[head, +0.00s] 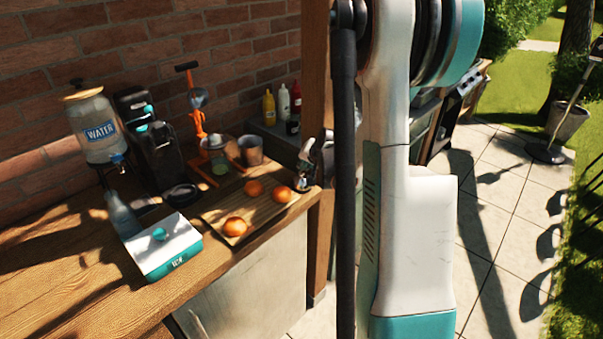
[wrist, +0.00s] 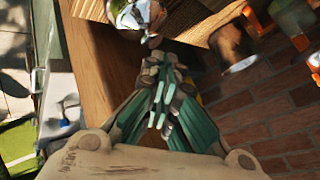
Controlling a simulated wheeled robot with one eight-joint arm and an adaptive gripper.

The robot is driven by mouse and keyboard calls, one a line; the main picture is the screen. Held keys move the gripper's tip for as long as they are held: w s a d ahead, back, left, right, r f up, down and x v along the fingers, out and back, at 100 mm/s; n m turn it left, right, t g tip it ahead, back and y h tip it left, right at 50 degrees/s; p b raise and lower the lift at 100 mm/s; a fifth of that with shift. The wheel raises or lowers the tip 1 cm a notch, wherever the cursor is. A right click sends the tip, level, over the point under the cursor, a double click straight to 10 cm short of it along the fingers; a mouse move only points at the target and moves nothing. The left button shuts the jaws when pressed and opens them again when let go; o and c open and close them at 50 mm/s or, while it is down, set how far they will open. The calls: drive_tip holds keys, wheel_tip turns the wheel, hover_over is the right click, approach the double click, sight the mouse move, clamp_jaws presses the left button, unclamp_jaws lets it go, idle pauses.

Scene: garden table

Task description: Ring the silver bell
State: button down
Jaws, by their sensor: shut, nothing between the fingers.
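The silver bell (wrist: 138,12) is a shiny, rounded metal thing at the top edge of the wrist view, partly cut off. It stands on the wooden counter. My gripper (wrist: 168,62) is shut and empty, its fingertips just below the bell in that picture. A small gap seems to lie between them; contact cannot be told. In the head view my gripper (head: 308,163) is over the counter's right end, close to the small shiny bell (head: 301,184) by the cutting board's corner. My arm hides part of this area.
A cutting board (head: 226,208) holds oranges (head: 235,226). A metal cup (head: 250,150), an orange-handled juicer (head: 196,120) and a glass jug (head: 217,152) stand behind. A water dispenser (head: 98,128) and white-and-teal box (head: 163,247) are left. The counter ends near the bell.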

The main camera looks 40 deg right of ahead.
drive_tip(key=shift+f, duration=0.15)
drive_tip(key=shift+f+b, duration=0.3)
drive_tip(key=shift+b, duration=0.2)
drive_tip(key=shift+f, duration=0.2)
idle(0.4)
drive_tip(key=shift+r, duration=0.7)
wheel_tip(320, 180, up, 6)
drive_tip(key=p, duration=0.4)
idle(0.4)
idle(0.6)
